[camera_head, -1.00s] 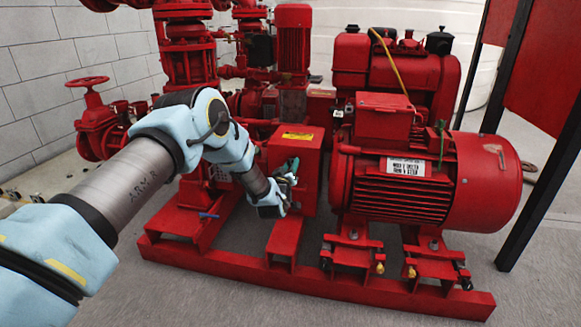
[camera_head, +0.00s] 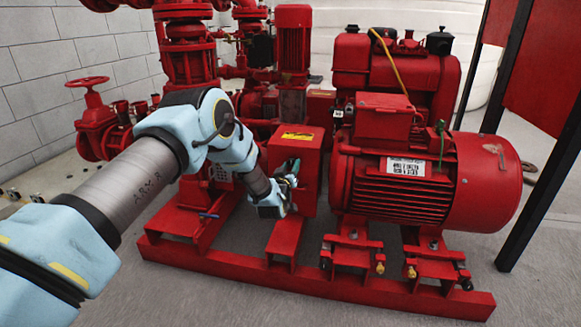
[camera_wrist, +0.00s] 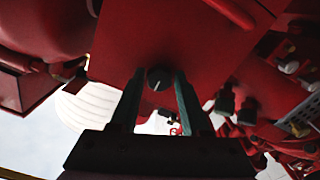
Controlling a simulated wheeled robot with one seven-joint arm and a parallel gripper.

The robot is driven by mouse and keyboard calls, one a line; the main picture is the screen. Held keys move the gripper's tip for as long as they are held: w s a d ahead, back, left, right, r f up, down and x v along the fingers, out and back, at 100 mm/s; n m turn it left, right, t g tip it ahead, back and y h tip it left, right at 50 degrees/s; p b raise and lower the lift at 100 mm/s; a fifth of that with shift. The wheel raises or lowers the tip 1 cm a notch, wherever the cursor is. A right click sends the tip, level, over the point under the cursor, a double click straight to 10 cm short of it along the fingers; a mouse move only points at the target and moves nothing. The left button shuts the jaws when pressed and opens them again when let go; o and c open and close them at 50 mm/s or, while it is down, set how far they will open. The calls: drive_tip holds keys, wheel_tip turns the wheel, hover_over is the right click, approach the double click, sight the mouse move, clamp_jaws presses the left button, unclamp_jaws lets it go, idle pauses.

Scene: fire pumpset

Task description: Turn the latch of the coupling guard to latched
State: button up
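The coupling guard (camera_head: 297,150) is a red box with a yellow label on top, between the pump and the big motor. In the wrist view, the guard's red face (camera_wrist: 185,40) fills the upper middle. The latch (camera_wrist: 158,79) is a small dark round knob with a light mark near the guard's lower edge. My gripper (camera_wrist: 160,74) is open, with one dark finger on each side of the latch. Gaps show between the knob and both fingers. In the head view, my gripper (camera_head: 287,182) is at the guard's front face and hides the latch.
The big red motor (camera_head: 425,185) stands close to the guard's right. The red pump (camera_head: 187,55) and a handwheel valve (camera_head: 96,115) are behind and left of my arm. The red base frame (camera_head: 300,275) runs below. Grey floor (camera_head: 200,300) in front is clear.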

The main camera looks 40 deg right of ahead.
drive_tip(key=shift+o, duration=1.4)
drive_tip(key=p+v, duration=0.2)
drive_tip(key=v, duration=0.8)
drive_tip(key=shift+s+a+p, duration=0.15)
drive_tip(key=shift+a+p, duration=0.15)
drive_tip(key=shift+a, duration=0.05)
